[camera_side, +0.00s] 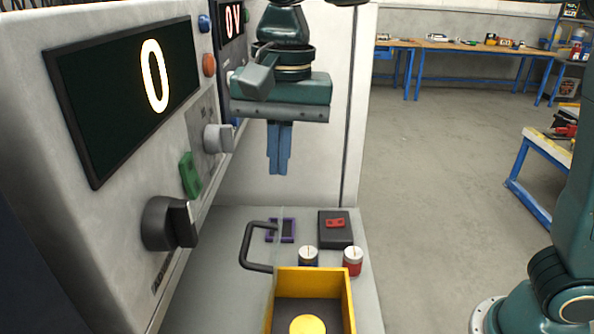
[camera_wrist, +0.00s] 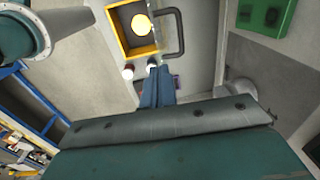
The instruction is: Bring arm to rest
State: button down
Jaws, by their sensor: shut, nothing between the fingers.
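My gripper (camera_side: 279,172) hangs pointing down in front of the station's panel, above the grey work surface (camera_side: 215,290). Its two blue fingers are together, with nothing between them. In the wrist view the fingers of my gripper (camera_wrist: 155,72) also lie close together near the middle, and the work surface shows beyond them. The fingertips are well above the surface in the side view and touch nothing that I can see there.
The panel carries a display (camera_side: 125,95) reading 0, a black knob (camera_side: 170,223), a grey knob (camera_side: 217,138) and a green switch (camera_side: 190,175).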

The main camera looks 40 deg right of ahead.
jog(key=s+d+f+n+t, duration=0.2)
jog(key=s+d+f+n, duration=0.1)
jog(key=s+d, duration=0.5)
jog(key=s+d+f+n+t, duration=0.3)
jog(key=s+d+n, duration=0.2)
jog(key=s+d, duration=0.4)
jog(key=d, duration=0.5)
jog(key=shift+n+h, duration=0.3)
jog(key=shift+n, duration=0.1)
